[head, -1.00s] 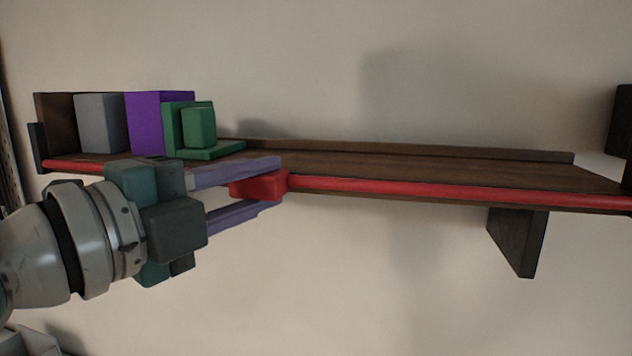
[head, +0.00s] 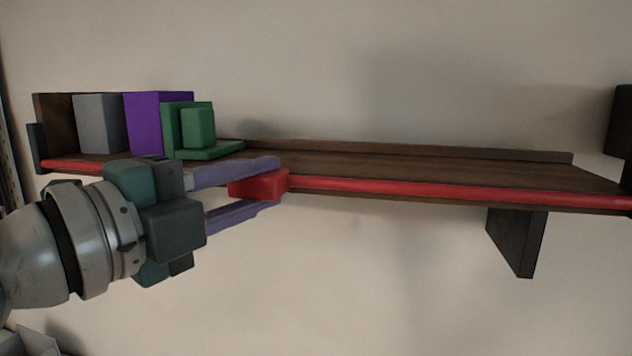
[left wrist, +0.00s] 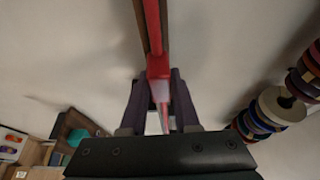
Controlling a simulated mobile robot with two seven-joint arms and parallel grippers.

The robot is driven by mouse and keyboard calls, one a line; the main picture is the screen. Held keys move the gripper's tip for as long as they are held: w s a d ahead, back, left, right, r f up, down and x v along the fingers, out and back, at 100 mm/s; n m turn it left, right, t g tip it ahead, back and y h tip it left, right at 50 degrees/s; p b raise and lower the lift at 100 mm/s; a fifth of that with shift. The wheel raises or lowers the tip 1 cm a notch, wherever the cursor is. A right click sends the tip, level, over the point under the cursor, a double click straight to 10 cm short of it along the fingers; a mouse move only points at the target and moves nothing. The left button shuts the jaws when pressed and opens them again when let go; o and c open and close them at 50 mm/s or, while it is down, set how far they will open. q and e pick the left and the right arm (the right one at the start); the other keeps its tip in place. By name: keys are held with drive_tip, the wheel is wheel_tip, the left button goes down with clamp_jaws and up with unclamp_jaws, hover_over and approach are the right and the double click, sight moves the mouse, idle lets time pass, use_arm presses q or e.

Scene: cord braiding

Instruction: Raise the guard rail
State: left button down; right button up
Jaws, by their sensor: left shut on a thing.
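The red guard rail (head: 430,189) runs along the front edge of the dark wooden shelf (head: 430,168), low at the level of the board. A red block-shaped handle (head: 262,185) sits on the rail left of its middle. My left gripper (head: 270,183) reaches in from the left, and its two purple fingers are shut on this handle, one above and one below. In the left wrist view the handle (left wrist: 158,68) lies between the fingers, with the rail (left wrist: 152,25) running away beyond it. My right gripper is not in view.
On the shelf's left end stand a grey block (head: 100,123), a purple block (head: 158,122) and a green object (head: 198,128). A dark bracket (head: 518,240) hangs below the shelf at right. The shelf's middle and right are bare. Several coloured discs (left wrist: 270,112) show in the left wrist view.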

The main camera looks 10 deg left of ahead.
use_arm(q)
wheel_tip(320, 180, up, 5)
drive_tip(key=p, duration=0.3)
drive_tip(key=shift+f+p, duration=0.1)
drive_tip(key=shift+p, duration=0.2)
drive_tip(key=shift+f, duration=0.1)
drive_tip(key=c, duration=0.6)
unclamp_jaws()
drive_tip(key=shift+c, duration=0.2)
drive_tip(key=b+v, duration=0.4)
drive_tip(key=v, duration=0.6)
